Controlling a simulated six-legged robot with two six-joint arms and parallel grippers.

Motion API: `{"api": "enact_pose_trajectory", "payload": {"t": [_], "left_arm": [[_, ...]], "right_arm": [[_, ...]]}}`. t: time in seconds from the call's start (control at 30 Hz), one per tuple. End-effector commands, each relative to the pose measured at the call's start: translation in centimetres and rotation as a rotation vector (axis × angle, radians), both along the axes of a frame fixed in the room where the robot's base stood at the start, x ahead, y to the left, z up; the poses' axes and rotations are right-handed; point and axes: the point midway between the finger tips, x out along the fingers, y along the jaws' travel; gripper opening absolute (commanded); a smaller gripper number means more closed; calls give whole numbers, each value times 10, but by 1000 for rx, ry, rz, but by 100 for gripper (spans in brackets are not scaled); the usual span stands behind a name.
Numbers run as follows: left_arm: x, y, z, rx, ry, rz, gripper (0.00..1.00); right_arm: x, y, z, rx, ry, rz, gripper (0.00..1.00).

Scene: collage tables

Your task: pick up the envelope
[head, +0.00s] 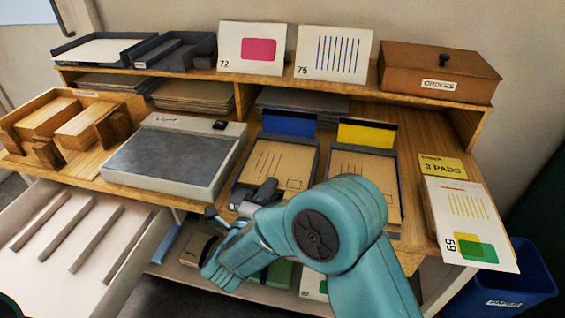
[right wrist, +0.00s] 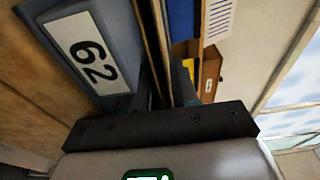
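Two brown envelopes lie in dark trays on the desk: the left envelope (head: 278,162) below a blue card, the right envelope (head: 352,165) below a yellow card. My right gripper (head: 256,194) is at the front end of the left tray (head: 311,160), and my teal arm covers part of the front of both trays. In the right wrist view a thin brown edge (right wrist: 155,40) runs between my right gripper's fingers (right wrist: 160,90), beside a blue-grey front labelled 62 (right wrist: 88,48). I cannot tell whether the fingers press on it.
A grey slab-like device (head: 175,155) stands left of the trays. A 3 PADS stack with a card marked 59 (head: 465,215) sits at the right. A brown ORDERS box (head: 440,70) is on the shelf. An open white drawer (head: 80,250) juts out at lower left.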

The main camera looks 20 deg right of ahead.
Motion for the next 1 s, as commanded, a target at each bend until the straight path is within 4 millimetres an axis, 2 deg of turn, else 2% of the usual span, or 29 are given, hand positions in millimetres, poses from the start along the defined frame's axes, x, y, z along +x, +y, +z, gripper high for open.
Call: {"api": "enact_pose_trajectory", "payload": {"t": [0.3, 0.33, 0.4, 0.77, 0.87, 1.0], "left_arm": [[0, 0, 0, 0, 0, 0, 38], [0, 0, 0, 0, 0, 0, 38], [0, 0, 0, 0, 0, 0, 38], [0, 0, 1, 0, 0, 0, 38], [0, 0, 2, 0, 0, 0, 38], [0, 0, 6, 0, 0, 0, 38]], "right_arm": [[-3, 2, 0, -1, -1, 0, 29], [-3, 2, 0, -1, -1, 0, 22], [-3, 2, 0, -1, -1, 0, 0], [-1, 1, 2, -1, -1, 0, 0], [-1, 1, 8, 0, -3, 0, 0], [0, 0, 27, 1, -5, -1, 0]]}}
